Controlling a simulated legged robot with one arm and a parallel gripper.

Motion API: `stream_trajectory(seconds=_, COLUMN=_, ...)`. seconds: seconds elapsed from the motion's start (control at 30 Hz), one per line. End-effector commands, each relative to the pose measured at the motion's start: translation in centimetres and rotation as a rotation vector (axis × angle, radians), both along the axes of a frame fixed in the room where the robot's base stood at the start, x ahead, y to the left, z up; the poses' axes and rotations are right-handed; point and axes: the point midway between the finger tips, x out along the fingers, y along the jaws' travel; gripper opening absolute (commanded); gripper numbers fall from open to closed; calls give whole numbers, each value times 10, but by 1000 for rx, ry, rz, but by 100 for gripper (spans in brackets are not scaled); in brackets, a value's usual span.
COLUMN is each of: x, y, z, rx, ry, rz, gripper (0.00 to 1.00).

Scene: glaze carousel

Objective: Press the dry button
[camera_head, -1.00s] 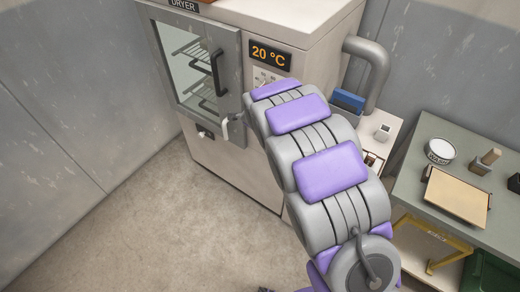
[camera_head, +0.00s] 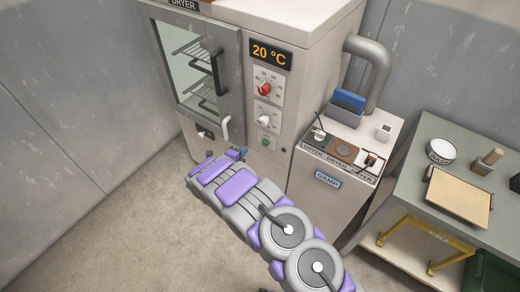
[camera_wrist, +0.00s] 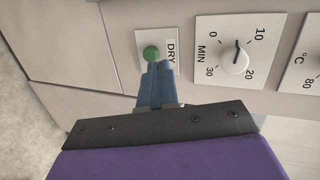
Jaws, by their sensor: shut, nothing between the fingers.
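The dry button (camera_wrist: 151,53) is a round green button on a white plate marked DRY, in the upper middle of the wrist view. It also shows small on the dryer's front in the head view (camera_head: 265,142), below the two dials. My gripper (camera_wrist: 160,66) has blue fingers that are shut together and empty. Its tips overlap the lower right part of the button's plate in the wrist view, just below the button. I cannot tell whether they touch the panel. In the head view my gripper (camera_head: 243,152) is just left of and below the button.
The dryer (camera_head: 300,20) has a glass door, a white latch lever (camera_head: 226,128) beside my gripper, a 20 °C display (camera_head: 270,53), a red-knobbed dial (camera_head: 264,88) and a white timer dial (camera_wrist: 235,60).

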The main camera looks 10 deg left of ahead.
Motion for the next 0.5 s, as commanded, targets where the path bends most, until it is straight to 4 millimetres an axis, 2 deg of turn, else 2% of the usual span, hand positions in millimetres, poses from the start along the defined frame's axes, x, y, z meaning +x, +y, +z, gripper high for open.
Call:
stream_trajectory(seconds=0.03, x=-9, y=0, z=-13, rx=2, ry=-8, rz=-20, gripper=0)
stream_trajectory(seconds=0.2, x=-30, y=-6, z=-36, rx=11, ry=-45, rz=-86, gripper=0)
stream_trajectory(seconds=0.5, x=-41, y=-10, z=-45, rx=14, ry=-67, rz=-119, gripper=0)
